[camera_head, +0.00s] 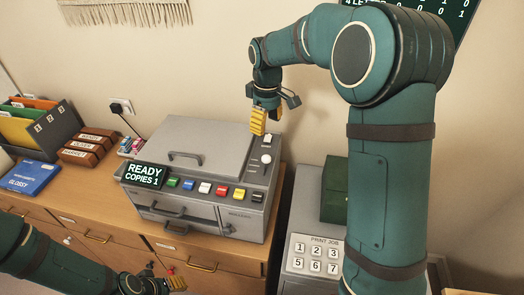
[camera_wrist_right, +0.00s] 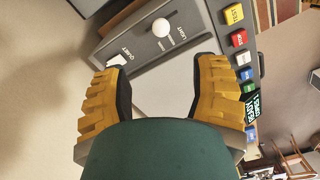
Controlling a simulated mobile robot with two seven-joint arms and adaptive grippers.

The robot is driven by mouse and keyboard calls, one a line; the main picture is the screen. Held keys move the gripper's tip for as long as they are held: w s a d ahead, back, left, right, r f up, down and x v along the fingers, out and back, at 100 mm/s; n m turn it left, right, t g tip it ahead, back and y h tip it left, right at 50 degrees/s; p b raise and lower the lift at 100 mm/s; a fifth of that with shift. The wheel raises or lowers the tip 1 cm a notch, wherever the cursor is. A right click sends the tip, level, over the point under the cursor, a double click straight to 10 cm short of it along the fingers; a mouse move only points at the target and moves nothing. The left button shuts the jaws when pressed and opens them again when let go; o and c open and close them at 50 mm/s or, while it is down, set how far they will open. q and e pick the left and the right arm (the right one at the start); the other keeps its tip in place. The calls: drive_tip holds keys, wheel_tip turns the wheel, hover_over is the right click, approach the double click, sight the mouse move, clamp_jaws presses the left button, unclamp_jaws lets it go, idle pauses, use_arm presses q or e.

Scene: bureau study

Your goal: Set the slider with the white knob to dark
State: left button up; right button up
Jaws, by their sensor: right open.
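The grey copier (camera_head: 190,150) stands on the wooden bureau. A dark strip along its right side carries the white round slider knob (camera_head: 266,158), which also shows in the right wrist view (camera_wrist_right: 161,27). The word LIGHT is printed close beside the knob; I cannot read a dark mark. A white switch (camera_wrist_right: 118,60) labelled QUIET sits further back on the strip. My right gripper (camera_head: 258,121) is open and empty, above the back of the strip, apart from the knob. My left gripper (camera_head: 165,283) is low at the front of the bureau, its opening unclear.
Coloured buttons (camera_head: 205,187) and a READY COPIES 1 display (camera_head: 145,175) line the copier's front. A keypad unit (camera_head: 315,255) and a green box (camera_head: 335,190) stand to the right. Files (camera_head: 40,130), brown boxes (camera_head: 88,147) and a blue folder (camera_head: 28,177) lie left.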

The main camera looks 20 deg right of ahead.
sight(267, 156)
use_arm(q)
drive_tip(key=shift+s+f+b, duration=0.25)
drive_tip(key=shift+f+b, duration=0.2)
drive_tip(key=shift+s+f+b, duration=0.2)
drive_tip(key=shift+f+b, duration=0.25)
use_arm(e)
drive_tip(key=f, duration=1.3)
drive_tip(key=shift+s+f, duration=0.15)
drive_tip(key=shift+s, duration=0.05)
